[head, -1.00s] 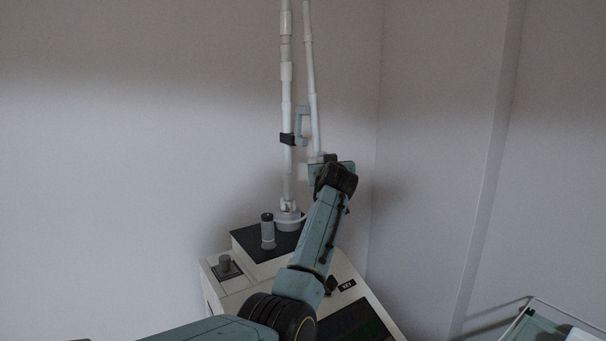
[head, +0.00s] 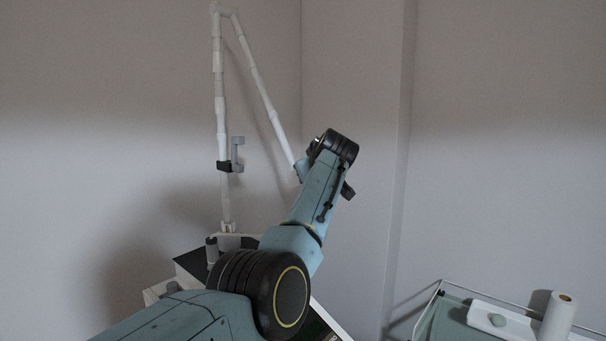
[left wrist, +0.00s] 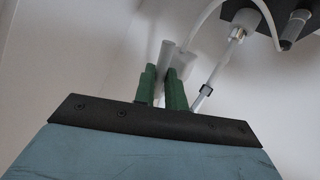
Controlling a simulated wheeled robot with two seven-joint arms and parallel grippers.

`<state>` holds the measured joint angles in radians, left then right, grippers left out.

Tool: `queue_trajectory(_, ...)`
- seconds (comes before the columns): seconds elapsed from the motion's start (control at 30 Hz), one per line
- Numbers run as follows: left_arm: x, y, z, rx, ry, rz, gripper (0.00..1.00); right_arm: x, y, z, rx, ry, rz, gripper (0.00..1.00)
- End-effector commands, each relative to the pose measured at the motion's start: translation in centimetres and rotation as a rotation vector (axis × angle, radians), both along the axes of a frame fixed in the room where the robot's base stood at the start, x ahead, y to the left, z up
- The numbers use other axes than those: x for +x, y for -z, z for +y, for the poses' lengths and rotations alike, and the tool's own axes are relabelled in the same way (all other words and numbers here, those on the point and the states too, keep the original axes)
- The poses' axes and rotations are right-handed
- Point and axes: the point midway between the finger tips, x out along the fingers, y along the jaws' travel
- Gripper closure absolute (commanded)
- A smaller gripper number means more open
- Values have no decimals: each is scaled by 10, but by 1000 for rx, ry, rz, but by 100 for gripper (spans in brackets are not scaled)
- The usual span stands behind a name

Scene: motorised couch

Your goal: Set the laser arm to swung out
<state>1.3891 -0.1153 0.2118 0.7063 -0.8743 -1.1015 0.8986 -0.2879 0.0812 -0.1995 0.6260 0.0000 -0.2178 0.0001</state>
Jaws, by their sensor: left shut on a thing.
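The laser arm is a white jointed tube on the laser cabinet. Its post (head: 220,120) stands upright, and its outer link (head: 262,88) slopes from the top elbow down to the right, clear of the post. A grey bracket (head: 238,152) with a black clamp sits on the post and holds nothing. My left gripper is mostly hidden behind my wrist in the head view, at the link's lower end. In the left wrist view its green fingers (left wrist: 162,84) are shut on the laser arm's white end piece (left wrist: 166,56). My right gripper is out of view.
The cabinet's dark top (head: 190,262) is largely covered by my left arm. A cart (head: 450,318) at the lower right carries a white tray (head: 490,318) and a paper roll (head: 558,316). Walls and a corner stand close behind the laser arm.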

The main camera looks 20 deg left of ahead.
Motion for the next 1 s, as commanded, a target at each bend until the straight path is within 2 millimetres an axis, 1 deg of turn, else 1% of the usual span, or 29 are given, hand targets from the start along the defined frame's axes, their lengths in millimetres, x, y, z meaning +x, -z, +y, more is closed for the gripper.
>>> queue_trajectory(0.23, 0, -1, -1, 0, 3, -4, 100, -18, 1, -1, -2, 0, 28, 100)
queue_trajectory(0.27, 0, -1, -1, 0, 3, -4, 84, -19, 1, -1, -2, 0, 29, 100)
queue_trajectory(0.3, 0, -1, -1, 1, 3, -5, 79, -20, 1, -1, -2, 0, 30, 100)
queue_trajectory(0.6, 0, -1, 0, 1, 2, -5, 79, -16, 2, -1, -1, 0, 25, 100)
queue_trajectory(0.73, -4, -3, -4, 2, 3, -6, 79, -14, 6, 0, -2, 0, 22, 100)
queue_trajectory(0.87, -14, -7, -12, 1, 3, -7, 79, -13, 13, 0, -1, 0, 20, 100)
queue_trajectory(1.0, -31, -16, -26, 1, 5, -10, 79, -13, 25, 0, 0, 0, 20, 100)
